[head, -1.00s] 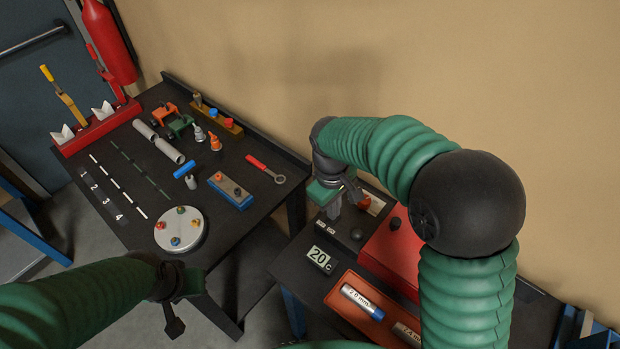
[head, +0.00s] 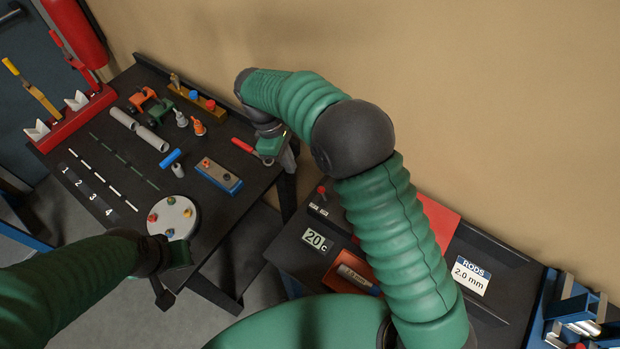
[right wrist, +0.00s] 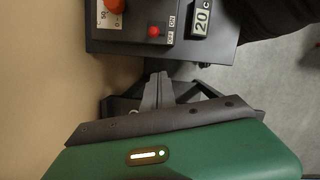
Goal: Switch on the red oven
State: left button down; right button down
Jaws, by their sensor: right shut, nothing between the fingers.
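The red oven (head: 437,218) is on the right-hand table, partly hidden behind my right arm. Its dark control panel has a small red-tipped switch (head: 322,190), also in the right wrist view (right wrist: 154,31), beside ON and OFF labels. I cannot tell which way the switch is set. My right gripper (head: 290,161) is shut and empty, above the gap between the tables and left of the switch. Its fingers (right wrist: 157,90) show apart from the panel in the wrist view. My left gripper (head: 162,294) is low at the left; its jaw opening is unclear.
A "20 C" display (head: 316,240) and an orange-red knob (right wrist: 113,5) are near the switch. An orange tray (head: 342,280) holds a rod. The left table carries a blue box (head: 219,176), a round white plate (head: 175,217) and tools. A wall stands behind.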

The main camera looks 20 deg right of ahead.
aim_at(323, 194)
jog(key=s+d+f+p, duration=0.3)
jog(key=d+f, duration=0.1)
jog(key=f, duration=0.2)
jog(key=shift+s+d, duration=0.25)
jog(key=shift+d, duration=0.15)
jog(key=shift+w+a, duration=0.1)
jog(key=shift+a, duration=0.05)
